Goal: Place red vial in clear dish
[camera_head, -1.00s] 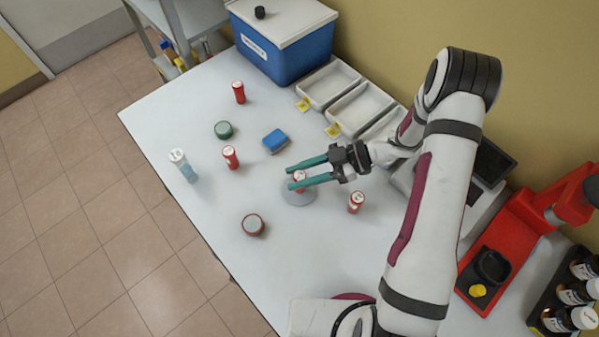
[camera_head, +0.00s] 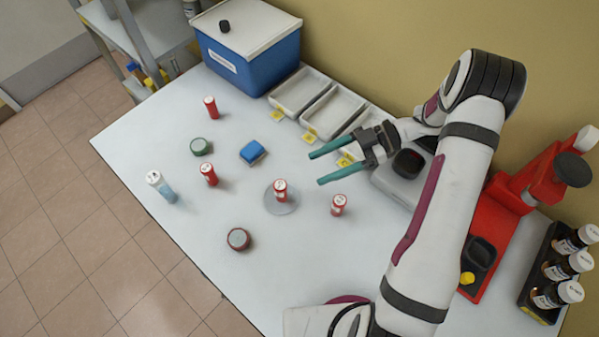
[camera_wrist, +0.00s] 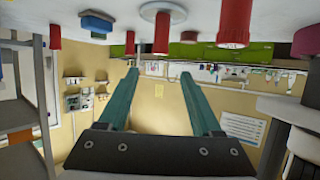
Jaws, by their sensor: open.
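A red vial (camera_head: 280,190) with a white cap stands upright in the round clear dish (camera_head: 283,207) near the middle of the table. My gripper (camera_head: 314,168) has green fingers. It is open and empty, above and to the upper right of the dish, apart from the vial. Other red vials stand on the table: one (camera_head: 338,204) right of the dish, one (camera_head: 209,174) to the left and one (camera_head: 210,107) farther back. The wrist view looks out upside down past the open fingers (camera_wrist: 157,82), with a red vial (camera_wrist: 161,32) beneath the dish (camera_wrist: 163,10).
A pale blue vial (camera_head: 161,187), green round tin (camera_head: 201,146), blue block (camera_head: 253,152) and dark red tin (camera_head: 238,239) are on the table. White trays (camera_head: 299,91) and a blue cooler (camera_head: 249,62) stand at the back. A red instrument (camera_head: 521,195) and bottle rack (camera_head: 541,306) are at right.

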